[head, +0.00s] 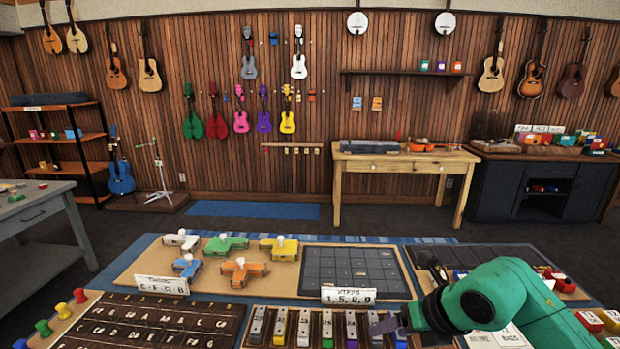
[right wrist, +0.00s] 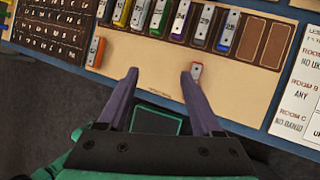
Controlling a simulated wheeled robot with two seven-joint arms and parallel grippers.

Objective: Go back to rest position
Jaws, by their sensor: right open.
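My right gripper (head: 392,326) comes in from the lower right in the head view, over the right end of the rack of metal bars (head: 303,328). In the right wrist view its two purple fingers (right wrist: 160,76) are spread apart with nothing held between them. A small red-ended bar (right wrist: 195,71) lies on the beige board just beyond the right fingertip; whether they touch I cannot tell. An orange-ended bar (right wrist: 95,51) lies to the left of the fingers. My left gripper is not in view.
The table holds a lettered dark board (head: 140,325), a dark grid tray (head: 352,268), coloured tuner-like pieces (head: 280,247) and a "1, 5, 8, 9" sign (head: 348,296). Coloured pegs (head: 43,328) stand at the left edge. Open floor lies beyond the table.

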